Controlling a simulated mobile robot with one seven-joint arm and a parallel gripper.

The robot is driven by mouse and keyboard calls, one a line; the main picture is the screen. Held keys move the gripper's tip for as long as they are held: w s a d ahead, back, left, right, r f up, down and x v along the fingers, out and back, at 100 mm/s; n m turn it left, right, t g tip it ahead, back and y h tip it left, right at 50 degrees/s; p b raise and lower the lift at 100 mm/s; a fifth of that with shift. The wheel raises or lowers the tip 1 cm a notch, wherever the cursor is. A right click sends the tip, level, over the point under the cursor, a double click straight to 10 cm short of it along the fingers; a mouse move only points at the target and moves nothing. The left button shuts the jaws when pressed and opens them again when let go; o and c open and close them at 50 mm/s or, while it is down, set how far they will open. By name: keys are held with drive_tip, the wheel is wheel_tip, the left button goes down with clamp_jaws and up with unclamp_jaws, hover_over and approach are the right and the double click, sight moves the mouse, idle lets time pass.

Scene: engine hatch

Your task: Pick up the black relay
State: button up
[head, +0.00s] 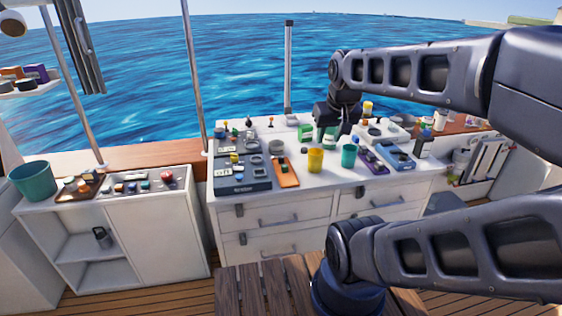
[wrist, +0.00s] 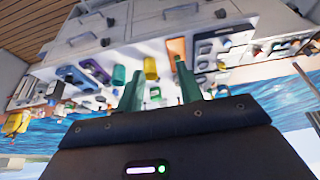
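My gripper (wrist: 158,72) shows in the wrist view with its two green fingers spread apart and nothing held between them. In the head view, my arm's dark wrist end hangs over the back middle of the white counter (head: 290,205). I cannot single out the black relay for certain. Several small dark items lie on the counter. A black box-like item (head: 422,146) stands near its right end, and a small dark item (head: 249,122) is at the back left. Both are apart from my gripper and too small to identify.
A yellow cup (head: 315,160), a teal cup (head: 348,156), an orange tray (head: 286,174) and a purple tray (head: 373,161) crowd the counter's front. A dark organiser (head: 243,187) lies to the left. A lower white cabinet (head: 160,235) stands farther left with a green bin (head: 33,181).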

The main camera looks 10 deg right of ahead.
drive_tip(key=shift+w, duration=0.1)
drive_tip(key=n+g, duration=0.5)
drive_tip(key=n, duration=1.3)
hover_over(281, 157)
wheel_tip(281, 157, down, 20)
wheel_tip(281, 157, down, 10)
drive_tip(key=shift+w+f, duration=0.1)
drive_tip(key=shift+f, duration=0.15)
drive_tip(key=c, duration=0.7)
drive_tip(key=shift+c, duration=0.2)
